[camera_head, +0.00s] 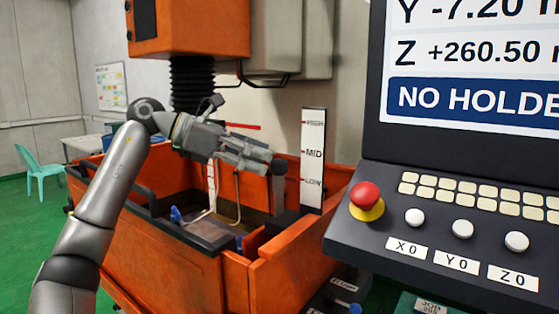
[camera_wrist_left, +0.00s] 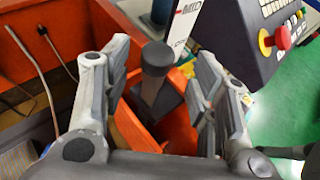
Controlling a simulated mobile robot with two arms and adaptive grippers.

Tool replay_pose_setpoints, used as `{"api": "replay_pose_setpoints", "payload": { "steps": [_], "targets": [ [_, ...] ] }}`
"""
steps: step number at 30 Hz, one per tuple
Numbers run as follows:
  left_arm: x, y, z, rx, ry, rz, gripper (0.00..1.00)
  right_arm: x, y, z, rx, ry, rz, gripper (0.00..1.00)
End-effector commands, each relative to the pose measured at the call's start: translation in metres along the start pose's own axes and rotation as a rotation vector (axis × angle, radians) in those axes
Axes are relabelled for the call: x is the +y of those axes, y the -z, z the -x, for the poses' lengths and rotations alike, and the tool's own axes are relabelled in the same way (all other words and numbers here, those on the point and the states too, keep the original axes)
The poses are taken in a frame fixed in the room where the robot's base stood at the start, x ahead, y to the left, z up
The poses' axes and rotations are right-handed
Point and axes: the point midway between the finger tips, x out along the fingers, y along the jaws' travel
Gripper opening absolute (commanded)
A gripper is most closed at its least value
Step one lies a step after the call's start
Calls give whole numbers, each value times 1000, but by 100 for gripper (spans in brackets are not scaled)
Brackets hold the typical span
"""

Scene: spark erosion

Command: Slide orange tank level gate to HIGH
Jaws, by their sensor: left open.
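The orange tank (camera_head: 165,262) stands left of the control panel. A white level scale (camera_head: 312,138), marked HIGH, MID and LOW from the top, rises at its right side; part of it shows in the wrist view (camera_wrist_left: 186,22). The gate's dark round knob (camera_head: 279,167) stands beside the scale, its height against the marks hard to judge. In the wrist view the knob (camera_wrist_left: 157,60) is upright on a dark plate. My left gripper (camera_head: 262,162) is open, its fingers on either side of the knob with visible gaps. My right gripper is out of view.
The control panel with a red emergency button (camera_head: 366,197) and several white buttons stands close on the right. The orange machine head (camera_head: 190,32) with black bellows hangs above the tank. Thin hoses (camera_head: 211,185) rise inside the tank behind my gripper.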

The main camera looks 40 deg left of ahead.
Motion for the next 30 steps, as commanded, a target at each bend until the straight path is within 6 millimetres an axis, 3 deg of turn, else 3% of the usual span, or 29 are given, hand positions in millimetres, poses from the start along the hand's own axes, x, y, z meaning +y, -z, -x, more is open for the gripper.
{"api": "replay_pose_setpoints", "payload": {
  "steps": [3, 9, 20, 30],
  "targets": [
    [0, -2, -22, 2, 3, 1, 54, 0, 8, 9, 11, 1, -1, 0],
    [0, -1, -44, 1, 2, 2, 54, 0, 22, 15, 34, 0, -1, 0],
    [0, 0, -50, 1, -1, 1, 54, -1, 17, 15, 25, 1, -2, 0],
    [0, 0, -50, 1, -1, 1, 12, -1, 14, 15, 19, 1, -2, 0]
  ]
}}
